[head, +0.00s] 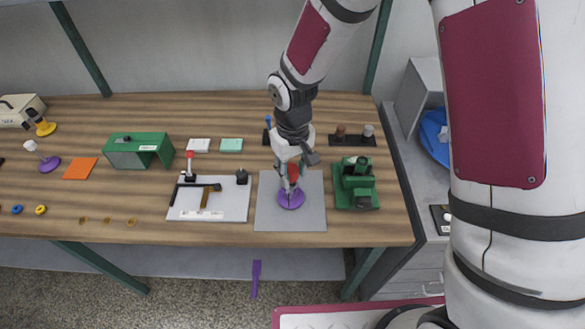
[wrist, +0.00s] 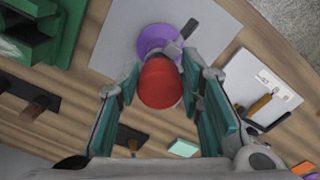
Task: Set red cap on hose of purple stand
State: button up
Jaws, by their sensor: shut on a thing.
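The red cap (head: 293,171) is between the fingers of my gripper (head: 289,180), which is shut on it. In the wrist view the cap (wrist: 161,84) shows as a rounded red top between the two fingertips (wrist: 160,77). A purple stand (head: 291,200) stands on a grey mat right under the gripper. Its round base (wrist: 154,40) shows just beyond the cap in the wrist view, with a short grey piece beside the cap. The cap and gripper hide most of the hose, so I cannot tell whether the cap touches it.
A second purple stand (head: 50,164) with a white-tipped hose is at the far left. A green machine (head: 356,184) stands right of the grey mat (head: 312,219). A white tool tray (head: 232,205) lies left of it, with a red-topped post (head: 189,160) near its back edge.

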aim_at(293, 172)
jog(key=shift+f+b, duration=0.45)
jog(key=shift+f, duration=0.6)
jog(key=o, duration=0.9)
notch_tip(293, 172, up, 12)
dwell(0.4)
